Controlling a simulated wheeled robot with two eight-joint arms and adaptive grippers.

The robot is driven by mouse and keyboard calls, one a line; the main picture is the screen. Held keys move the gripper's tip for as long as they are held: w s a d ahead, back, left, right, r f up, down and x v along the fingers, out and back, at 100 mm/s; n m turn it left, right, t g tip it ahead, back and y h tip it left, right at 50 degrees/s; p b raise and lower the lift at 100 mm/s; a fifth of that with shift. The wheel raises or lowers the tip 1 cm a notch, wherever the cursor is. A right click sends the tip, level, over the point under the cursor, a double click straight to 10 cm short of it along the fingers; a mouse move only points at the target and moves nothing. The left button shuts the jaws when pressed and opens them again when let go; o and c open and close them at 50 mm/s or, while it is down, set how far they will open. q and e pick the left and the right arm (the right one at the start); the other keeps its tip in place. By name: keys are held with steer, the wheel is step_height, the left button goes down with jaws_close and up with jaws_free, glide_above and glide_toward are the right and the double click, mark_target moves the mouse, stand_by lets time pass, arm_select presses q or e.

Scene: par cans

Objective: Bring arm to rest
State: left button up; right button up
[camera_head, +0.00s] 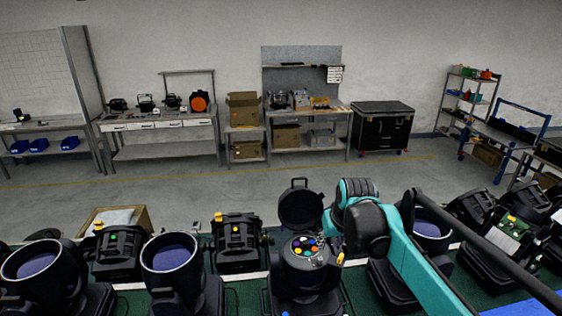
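My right arm, teal and black, comes in from the lower right and bends down at its wrist. My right gripper (336,248) is small and dark, mostly hidden by the wrist, just right of an opened par can (302,283). I cannot tell whether its fingers are open, shut or touching the can. My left gripper is not in view.
More black par cans stand in a row on the near green bench, including a lensed one at left (170,262) and a yellow-marked one (237,241). An open cardboard box (140,215) sits behind them. The floor (220,190) beyond is clear up to the workbenches.

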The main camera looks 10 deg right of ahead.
arm_select(q)
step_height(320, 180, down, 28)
steer(key=b, duration=2.7)
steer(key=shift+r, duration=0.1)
arm_select(e)
steer(key=s+f+t, duration=0.1)
steer(key=s+f, duration=0.6)
steer(key=f, duration=0.5)
steer(key=s+a+f, duration=0.1)
steer(key=s+f, duration=0.6)
steer(key=f, duration=0.5)
steer(key=s+a+f+t, duration=0.1)
steer(key=s+f, duration=0.6)
steer(key=f, duration=0.5)
steer(key=shift+s+a+t, duration=0.2)
steer(key=shift+s+t, duration=0.05)
steer(key=shift+t, duration=0.05)
